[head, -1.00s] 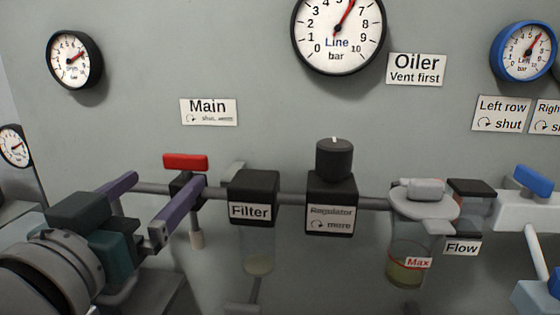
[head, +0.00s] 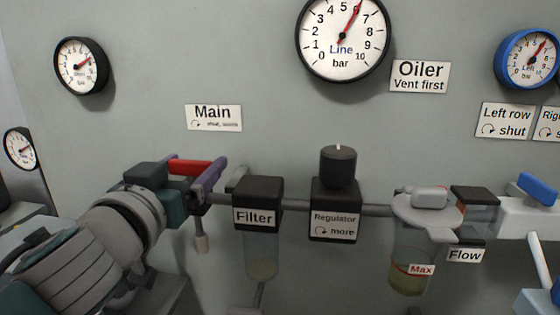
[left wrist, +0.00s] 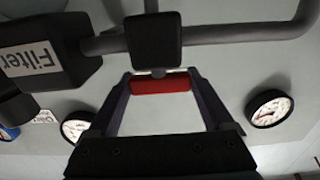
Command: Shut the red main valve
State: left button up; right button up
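The red main valve handle (head: 190,167) lies level on the pipe under the Main label (head: 213,117). My left gripper (head: 190,165) is at the handle, fingers spread wide, one at each end of the red bar. In the left wrist view the red handle (left wrist: 161,84) sits between the fingertips of my left gripper (left wrist: 161,80), close to both. I cannot tell whether the fingers touch it. The Main label has a curved turn arrow and the word shut. The Line gauge (head: 342,40) needle points near 6.
Right of the valve along the pipe are the Filter (head: 258,190), the Regulator (head: 336,190) with its black knob, and the oiler bowl (head: 410,265). A blue handle (head: 537,187) is at far right. The filter stands close to my right-hand finger.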

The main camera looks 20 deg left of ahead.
pick_arm(q)
jog(key=c, duration=0.8)
jog(key=shift+r+m+t+h+p, duration=0.15)
jog(key=shift+m+t+h+p, duration=0.15)
jog(key=shift+m+h+p, duration=1.1)
jog(key=shift+c, duration=0.3)
jog(key=m+h, duration=0.1)
jog(key=h, duration=0.1)
jog(key=shift+a+h, duration=0.1)
jog(key=shift+h, duration=0.3)
jog(key=shift+m+h, duration=0.4)
jog(key=shift+h, duration=0.4)
jog(key=shift+f+m+h+b, duration=0.2)
jog(key=shift+m+h+b, duration=0.1)
jog(key=shift+m+h, duration=0.65)
jog(key=shift+m+g+h+b, duration=0.6)
jog(key=shift+m+g+h, duration=0.05)
jog(key=shift+h, duration=0.5)
jog(key=shift+m+g+h+b, duration=0.6)
jog(key=shift+g+h, duration=0.05)
jog(key=shift+h, duration=0.45)
jog(key=o, duration=1.1)
